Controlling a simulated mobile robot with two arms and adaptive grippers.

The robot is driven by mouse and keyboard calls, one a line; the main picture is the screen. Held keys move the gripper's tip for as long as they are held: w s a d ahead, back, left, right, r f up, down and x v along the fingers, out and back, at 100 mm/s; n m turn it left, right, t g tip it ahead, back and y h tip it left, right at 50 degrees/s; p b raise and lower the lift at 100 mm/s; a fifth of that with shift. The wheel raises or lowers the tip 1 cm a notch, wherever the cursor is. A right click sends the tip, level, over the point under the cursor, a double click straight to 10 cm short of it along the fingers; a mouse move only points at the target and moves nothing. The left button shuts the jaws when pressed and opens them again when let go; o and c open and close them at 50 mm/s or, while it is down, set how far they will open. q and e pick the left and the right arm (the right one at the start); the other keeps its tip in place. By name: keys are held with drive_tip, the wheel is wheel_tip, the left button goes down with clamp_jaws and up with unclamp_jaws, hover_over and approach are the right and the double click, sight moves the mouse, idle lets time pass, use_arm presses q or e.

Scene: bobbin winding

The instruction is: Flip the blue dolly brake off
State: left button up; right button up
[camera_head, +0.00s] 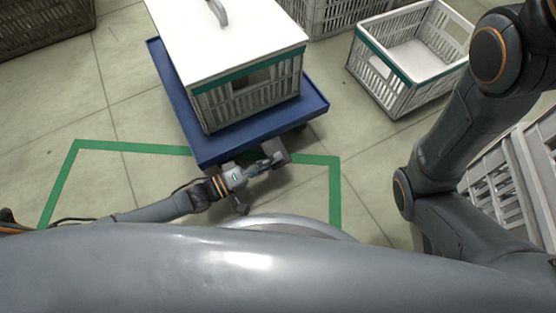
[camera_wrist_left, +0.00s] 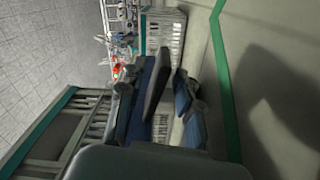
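The blue dolly (camera_head: 207,150) stands on the floor and carries a lidded crate (camera_head: 247,100). My left gripper (camera_head: 272,158) is low at the dolly's near edge, just below the deck rim in the picture. In the left wrist view, its two fingers (camera_wrist_left: 170,92) stand apart with a gap between them. They point along the dolly's side, close to the blue deck. I see nothing clearly held. The brake cannot be made out; the gripper and deck edge may hide it. My right arm shows at the right, but its gripper is out of view.
A green floor line (camera_head: 335,190) runs around the near area. An open empty crate (camera_head: 408,58) stands at the back right, and another grey crate (camera_head: 508,185) at the right edge. A dark crate (camera_head: 40,22) sits at the far left. The left floor is clear.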

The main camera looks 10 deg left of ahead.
use_arm(q)
drive_tip(key=shift+x, duration=0.95)
clamp_jaws()
